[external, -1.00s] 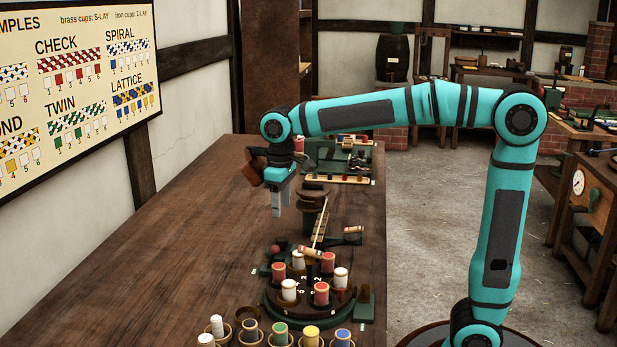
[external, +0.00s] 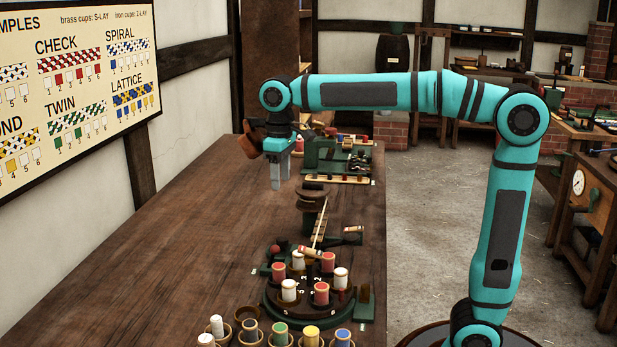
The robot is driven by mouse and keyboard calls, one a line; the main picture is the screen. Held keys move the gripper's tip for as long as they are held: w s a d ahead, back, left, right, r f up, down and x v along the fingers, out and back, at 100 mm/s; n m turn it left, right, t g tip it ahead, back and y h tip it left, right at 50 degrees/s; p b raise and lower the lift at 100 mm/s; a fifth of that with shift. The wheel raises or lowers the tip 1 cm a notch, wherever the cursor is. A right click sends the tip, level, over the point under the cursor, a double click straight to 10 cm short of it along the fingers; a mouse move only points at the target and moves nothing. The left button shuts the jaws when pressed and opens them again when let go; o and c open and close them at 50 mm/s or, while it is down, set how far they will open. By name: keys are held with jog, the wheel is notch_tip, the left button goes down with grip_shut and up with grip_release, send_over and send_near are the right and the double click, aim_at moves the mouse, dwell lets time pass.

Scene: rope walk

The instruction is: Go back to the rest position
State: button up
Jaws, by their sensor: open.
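My gripper (external: 281,185) hangs above the dark wooden bench (external: 190,235), fingers pointing down. The fingers are open with nothing seen between them. My arm reaches in from its base at the right, with the upper link nearly level. The gripper is behind and above a round green turntable (external: 318,312) that carries several red and white bobbins, including a red one (external: 321,294). It appears clear of everything on the bench.
Several bobbins in wooden cups, one green (external: 281,333), stand at the bench's front edge. Behind the turntable are a dark spool (external: 312,198) and a slanted pale strip (external: 320,227). A green machine (external: 325,153) stands at the far end. The bench's left side is bare.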

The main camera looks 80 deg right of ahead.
jog(key=s+a+r+t, duration=0.2)
jog(key=s+r+t, duration=0.1)
jog(key=s+t, duration=0.2)
jog(key=s+a+r+n+t, duration=0.1)
jog(key=s+a+r+t, duration=0.1)
jog(key=s+t, duration=0.4)
jog(key=s+a+r+t, duration=0.2)
jog(key=s+t, duration=0.4)
jog(key=s, duration=0.6)
jog(key=shift+s+a+r+n, duration=0.15)
jog(key=shift+a+r+n, duration=0.25)
jog(key=shift+r, duration=0.4)
